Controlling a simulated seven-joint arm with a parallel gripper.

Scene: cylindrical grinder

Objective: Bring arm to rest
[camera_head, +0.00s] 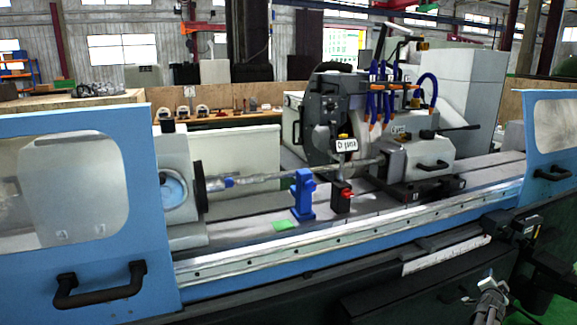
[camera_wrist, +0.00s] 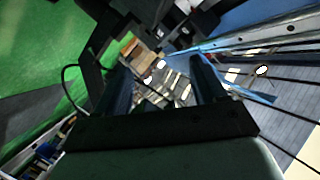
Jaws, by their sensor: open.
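My gripper (camera_wrist: 162,72) shows in the wrist view as two dark fingers standing apart, with no object visible between them. Beyond the fingers are small, blurred fittings, with a green floor to the left and blue and grey surfaces to the right. In the head view, dark and grey metal parts show at the lower right, in front of the grinder; I cannot make out the fingers there. The cylindrical grinder (camera_head: 330,235) fills the middle of the head view. A long workpiece (camera_head: 265,177) lies between its left head and right tailstock.
The left blue door (camera_head: 145,215) and right blue door (camera_head: 552,140) stand apart, leaving the work zone uncovered. A blue support (camera_head: 303,195) and a black-and-red block (camera_head: 342,196) stand on the machine table.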

